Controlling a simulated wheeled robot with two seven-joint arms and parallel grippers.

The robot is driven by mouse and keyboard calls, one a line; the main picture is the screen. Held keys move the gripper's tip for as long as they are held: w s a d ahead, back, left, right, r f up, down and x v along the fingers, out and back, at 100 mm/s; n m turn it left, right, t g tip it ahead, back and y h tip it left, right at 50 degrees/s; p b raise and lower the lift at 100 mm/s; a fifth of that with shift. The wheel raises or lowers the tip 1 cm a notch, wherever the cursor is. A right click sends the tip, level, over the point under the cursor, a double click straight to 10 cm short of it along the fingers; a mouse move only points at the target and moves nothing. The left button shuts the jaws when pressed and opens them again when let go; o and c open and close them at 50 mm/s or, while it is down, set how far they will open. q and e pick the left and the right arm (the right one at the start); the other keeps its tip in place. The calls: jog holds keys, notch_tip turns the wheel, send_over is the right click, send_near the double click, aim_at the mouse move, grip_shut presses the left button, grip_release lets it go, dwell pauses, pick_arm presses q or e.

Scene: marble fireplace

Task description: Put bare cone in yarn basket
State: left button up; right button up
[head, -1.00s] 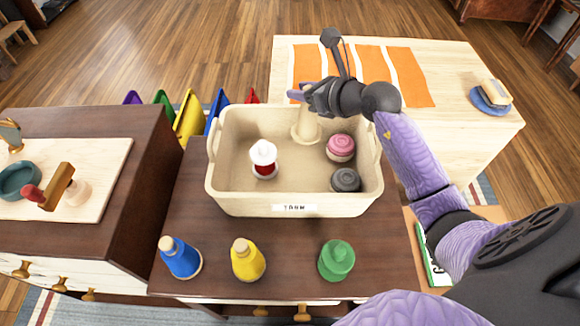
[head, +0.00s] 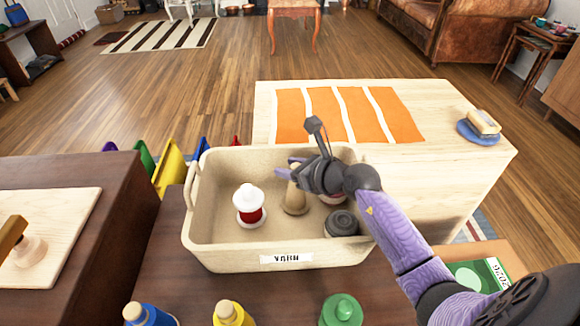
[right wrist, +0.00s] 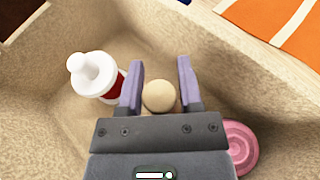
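The bare cone (head: 296,199) is plain tan wood and stands upright inside the yarn basket (head: 207,256), a beige bin with a label on its front. Its round top (right wrist: 159,96) shows in the right wrist view between the fingers of my right gripper (right wrist: 160,84). The fingers are spread wider than the cone's top, with a gap at least on the right side. In the head view my right gripper (head: 291,168) is over the basket, at the cone's top. My left gripper is not in view.
The basket also holds a red cone with a white top (head: 250,205), a dark grey one (head: 342,223) and a pink one (right wrist: 240,147). Blue (head: 148,315), yellow (head: 231,314) and green (head: 341,311) cones stand in front. A pale table (head: 450,150) is behind.

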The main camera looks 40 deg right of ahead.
jog(key=shift+o, duration=1.3)
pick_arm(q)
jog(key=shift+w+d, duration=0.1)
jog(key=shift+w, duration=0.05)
pick_arm(e)
jog(key=shift+r, duration=0.25)
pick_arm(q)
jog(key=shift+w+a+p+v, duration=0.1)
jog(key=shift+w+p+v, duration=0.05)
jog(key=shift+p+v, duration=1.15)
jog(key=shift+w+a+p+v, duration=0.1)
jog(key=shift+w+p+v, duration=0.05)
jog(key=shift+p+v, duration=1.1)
pick_arm(e)
jog(key=v, duration=1.2)
jog(key=shift+f, duration=0.15)
